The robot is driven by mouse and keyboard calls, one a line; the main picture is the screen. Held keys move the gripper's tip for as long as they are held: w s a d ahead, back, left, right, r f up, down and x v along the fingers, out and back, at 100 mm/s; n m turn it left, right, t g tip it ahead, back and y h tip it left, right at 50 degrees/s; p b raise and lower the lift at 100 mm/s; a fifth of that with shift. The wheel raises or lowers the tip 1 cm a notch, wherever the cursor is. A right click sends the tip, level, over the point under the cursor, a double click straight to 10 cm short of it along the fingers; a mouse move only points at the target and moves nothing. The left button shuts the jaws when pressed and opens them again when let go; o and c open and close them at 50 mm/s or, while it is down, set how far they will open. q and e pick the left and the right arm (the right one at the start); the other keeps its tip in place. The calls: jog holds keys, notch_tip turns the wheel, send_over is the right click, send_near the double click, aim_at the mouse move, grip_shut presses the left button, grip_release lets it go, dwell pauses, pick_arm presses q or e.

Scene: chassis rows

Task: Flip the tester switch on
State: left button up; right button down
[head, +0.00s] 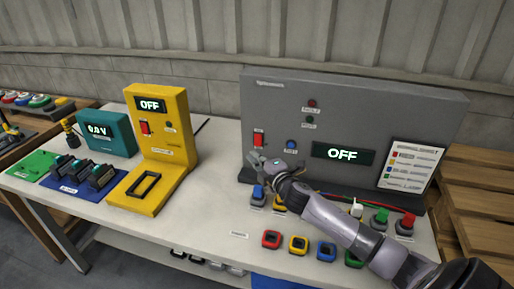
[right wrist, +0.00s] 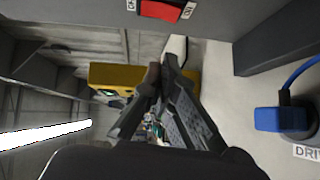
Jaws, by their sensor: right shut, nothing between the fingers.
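The large grey panel (head: 225,130) stands upright at the right of the bench, with a display (head: 343,154) reading OFF. Its red switch (head: 258,138) is at the lower left of its face. A red switch (right wrist: 160,10) with small labels also shows at the top edge of the right wrist view. The yellow unit (head: 172,110) to the left has its own red switch (head: 146,127) and an OFF display. My right gripper (head: 258,160) is shut and empty, just below the grey panel's switch, with a small gap; its fingers (right wrist: 161,68) point forward in the right wrist view. My left gripper is not in view.
A blue plug (head: 258,193) and a yellow one stand in front of the panel, close under my right gripper. Coloured square frames (head: 299,243) lie along the bench front. A teal meter (head: 106,133) stands left. A printed card (head: 408,165) leans at the panel's right.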

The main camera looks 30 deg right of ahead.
aim_at(258, 140)
jog(key=shift+t, duration=0.3)
jog(key=w+d+b, duration=0.1)
jog(key=w+d+f+b, duration=0.1)
jog(key=w, duration=0.1)
jog(key=w+d+b, duration=0.1)
jog(key=shift+w+d+f, duration=0.3)
jog(key=shift+f, duration=0.05)
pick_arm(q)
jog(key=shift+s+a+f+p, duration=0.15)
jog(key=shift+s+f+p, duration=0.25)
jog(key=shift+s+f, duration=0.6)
pick_arm(e)
jog(key=shift+r+n, duration=0.3)
jog(key=shift+r, duration=0.05)
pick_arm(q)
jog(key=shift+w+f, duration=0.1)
